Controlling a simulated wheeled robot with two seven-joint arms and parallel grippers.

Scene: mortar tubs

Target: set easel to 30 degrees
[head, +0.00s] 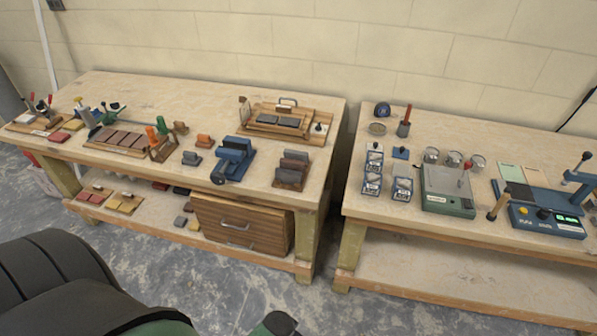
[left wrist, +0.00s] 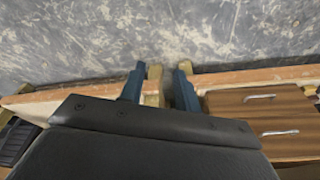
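I cannot pick out the easel for certain. A wooden rack holding dark tiles (head: 125,140) with orange and green knobs stands on the left bench. A wooden tray (head: 262,128) with a metal handle and grey slabs lies at that bench's back right. I cannot read an angle on either. My left gripper (left wrist: 160,86) shows in the left wrist view as two blue fingers set apart with nothing between them. Floor and bench edges show beyond it. In the head view I cannot make out its fingers. My right gripper is in neither view.
The left bench (head: 205,92) carries a blue vise (head: 233,158) and several small blocks. A drawer cabinet (head: 240,225) sits beneath. The right bench (head: 400,225) holds a scale-like device (head: 446,190) and a blue instrument (head: 545,220). A narrow floor gap separates the benches.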

